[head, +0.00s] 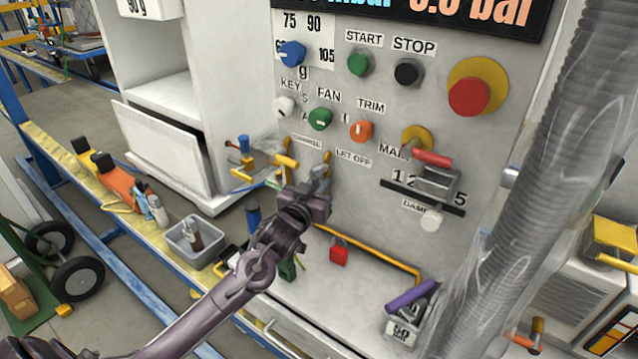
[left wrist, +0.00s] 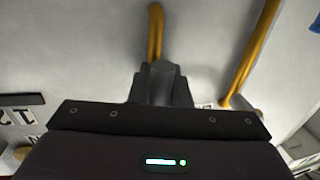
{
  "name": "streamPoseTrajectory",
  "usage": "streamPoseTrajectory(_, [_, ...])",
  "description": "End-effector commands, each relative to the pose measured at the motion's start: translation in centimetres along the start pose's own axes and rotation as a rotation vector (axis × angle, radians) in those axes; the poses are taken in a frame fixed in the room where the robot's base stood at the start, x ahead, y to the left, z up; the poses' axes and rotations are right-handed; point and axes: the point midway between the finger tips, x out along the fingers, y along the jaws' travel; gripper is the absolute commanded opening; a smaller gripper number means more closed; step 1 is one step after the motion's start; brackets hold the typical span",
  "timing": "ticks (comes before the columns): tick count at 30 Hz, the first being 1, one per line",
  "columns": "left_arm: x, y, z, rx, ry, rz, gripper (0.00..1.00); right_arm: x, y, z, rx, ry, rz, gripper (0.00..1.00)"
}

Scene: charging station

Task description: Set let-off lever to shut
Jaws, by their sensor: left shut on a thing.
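The let-off lever's yellow handle (left wrist: 155,28) shows in the left wrist view, rising from between the fingertips of my left gripper (left wrist: 160,75). The fingers are shut on it. In the head view my left gripper (head: 319,180) is at the panel, just below and left of the LET OFF label (head: 353,158). There the gripper and wrist hide most of the lever, so its exact angle cannot be told. My right gripper is in neither view.
The panel has several knobs, a red emergency button (head: 469,97) and a red-handled main lever (head: 431,159). A ribbed hose (head: 535,190) blocks the right side.

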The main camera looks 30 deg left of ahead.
Motion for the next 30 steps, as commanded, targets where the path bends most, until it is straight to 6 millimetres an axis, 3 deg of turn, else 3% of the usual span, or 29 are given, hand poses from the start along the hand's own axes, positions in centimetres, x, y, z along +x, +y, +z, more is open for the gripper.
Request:
streamPoseTrajectory(11, [-0.1, 0.8, -0.6, -0.192, -0.040, -0.001, 0.00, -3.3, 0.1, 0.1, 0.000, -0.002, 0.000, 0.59])
streamPoseTrajectory(30, [-0.6, 3.0, -1.7, -0.782, -0.156, -0.001, 0.00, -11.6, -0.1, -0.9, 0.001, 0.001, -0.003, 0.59])
